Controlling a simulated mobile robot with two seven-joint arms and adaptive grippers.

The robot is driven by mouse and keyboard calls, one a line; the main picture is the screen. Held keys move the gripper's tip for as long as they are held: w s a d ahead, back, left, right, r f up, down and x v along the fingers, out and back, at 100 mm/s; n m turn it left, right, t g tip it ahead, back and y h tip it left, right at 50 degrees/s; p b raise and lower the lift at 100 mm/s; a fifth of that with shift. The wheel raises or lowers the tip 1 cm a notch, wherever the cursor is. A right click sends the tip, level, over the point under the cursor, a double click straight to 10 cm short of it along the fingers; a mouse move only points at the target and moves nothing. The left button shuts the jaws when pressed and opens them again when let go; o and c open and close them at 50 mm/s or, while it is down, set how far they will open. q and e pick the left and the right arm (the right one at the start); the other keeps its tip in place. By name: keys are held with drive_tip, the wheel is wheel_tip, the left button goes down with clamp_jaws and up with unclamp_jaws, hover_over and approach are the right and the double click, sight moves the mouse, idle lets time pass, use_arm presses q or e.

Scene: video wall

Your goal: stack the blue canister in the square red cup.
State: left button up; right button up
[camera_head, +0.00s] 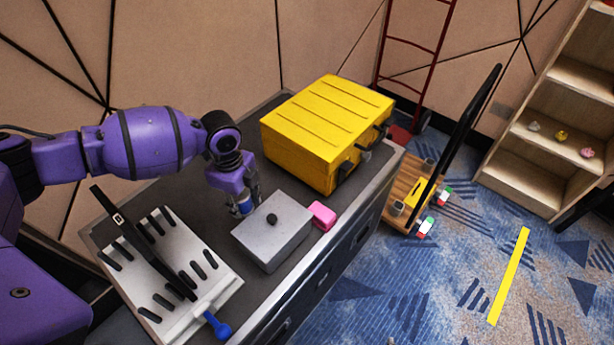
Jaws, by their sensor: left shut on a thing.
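My left gripper (243,206) points down over the dark bench top, just behind the left part of a grey box. It is shut on the blue canister (244,203), which shows only in part between the fingers. Whether the canister touches the bench cannot be told. A small pinkish-red square thing (322,214), likely the square red cup, stands on the bench at the right end of the grey box, to the right of my gripper. Its inside is not clear at this size. My right gripper is not in view.
The grey box (270,238) with a black knob lies between my gripper and the pinkish-red thing. A large yellow toolbox (328,130) stands behind.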

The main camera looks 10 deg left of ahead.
use_arm(q)
wheel_tip(320, 180, up, 10)
drive_tip(key=shift+f, duration=0.2)
drive_tip(key=shift+r, duration=0.55)
drive_tip(key=shift+n, duration=0.3)
